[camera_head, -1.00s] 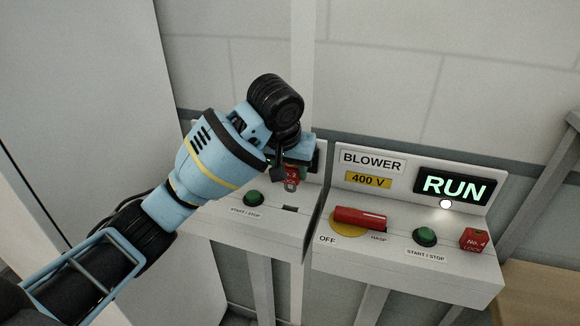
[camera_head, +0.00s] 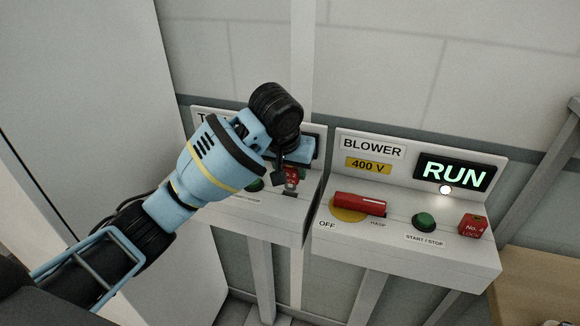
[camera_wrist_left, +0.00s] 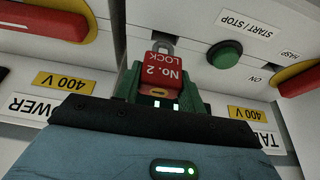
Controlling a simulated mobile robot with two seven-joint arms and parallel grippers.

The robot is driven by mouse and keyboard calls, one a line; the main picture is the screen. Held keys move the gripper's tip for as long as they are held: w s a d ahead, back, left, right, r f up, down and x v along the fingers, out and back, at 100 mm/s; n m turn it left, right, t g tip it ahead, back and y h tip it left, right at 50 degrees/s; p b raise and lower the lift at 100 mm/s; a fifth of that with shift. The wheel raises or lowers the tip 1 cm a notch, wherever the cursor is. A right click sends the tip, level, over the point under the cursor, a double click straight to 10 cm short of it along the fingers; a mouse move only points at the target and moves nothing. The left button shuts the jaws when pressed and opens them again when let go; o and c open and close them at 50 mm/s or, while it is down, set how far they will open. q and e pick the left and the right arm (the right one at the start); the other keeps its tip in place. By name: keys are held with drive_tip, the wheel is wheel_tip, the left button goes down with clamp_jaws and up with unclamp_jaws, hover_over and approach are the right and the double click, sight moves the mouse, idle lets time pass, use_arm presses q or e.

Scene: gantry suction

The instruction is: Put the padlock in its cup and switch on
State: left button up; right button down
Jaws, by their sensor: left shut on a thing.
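The red padlock (camera_wrist_left: 164,70), marked No. 2 LOCK, is between the green fingers of my left gripper (camera_wrist_left: 160,92) in the left wrist view, its metal shackle pointing away from the palm. In the head view the padlock (camera_head: 292,176) shows beside my dark wrist, just above the dark cup opening (camera_head: 290,194) in the left console's ledge. I cannot tell whether it has entered the cup. The left console's red switch handle (camera_wrist_left: 300,80) shows in the wrist view; my arm hides it in the head view. My right gripper is not in view.
The right console, BLOWER (camera_head: 372,148), has a lit RUN display (camera_head: 454,175), a red handle (camera_head: 360,205), a green button (camera_head: 424,222) and a red No. 4 padlock (camera_head: 473,227). The left console's green button (camera_wrist_left: 225,53) is near my gripper. A narrow gap separates the consoles.

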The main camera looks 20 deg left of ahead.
sight(290, 182)
use_arm(q)
drive_tip(key=shift+f, duration=2.05)
drive_tip(key=o, duration=1.1)
drive_tip(key=shift+o, duration=0.2)
drive_tip(key=shift+r, duration=0.15)
drive_tip(key=v, duration=0.7)
drive_tip(key=shift+s+r, duration=0.2)
drive_tip(key=shift+r, duration=0.15)
